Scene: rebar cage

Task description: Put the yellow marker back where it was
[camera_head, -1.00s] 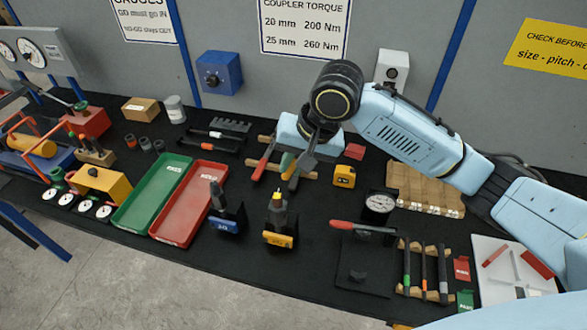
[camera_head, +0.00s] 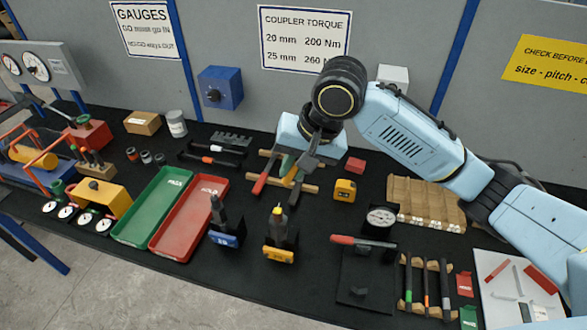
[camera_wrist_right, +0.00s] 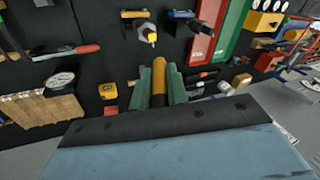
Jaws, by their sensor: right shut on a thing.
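My right gripper (camera_head: 300,172) is over the back middle of the black bench, pointing down. In the right wrist view my right gripper (camera_wrist_right: 158,78) is shut, its green pads on either side of a yellow cylinder (camera_wrist_right: 158,72), which looks like the yellow marker. Its lower end is hidden by the gripper. In the head view the held marker is mostly hidden by the fingers. A wooden marker rack (camera_head: 403,303) stands at the front right with green-, orange- and pale-banded markers. My left gripper is not in view.
Red-handled tools lie on a wooden rack (camera_head: 309,187) below the gripper. A yellow tape measure (camera_head: 345,190) is just right of it. Two upright tools in a blue holder (camera_head: 226,238) and a yellow holder (camera_head: 278,254) stand in front. A dial gauge (camera_head: 380,217) sits near the marker rack.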

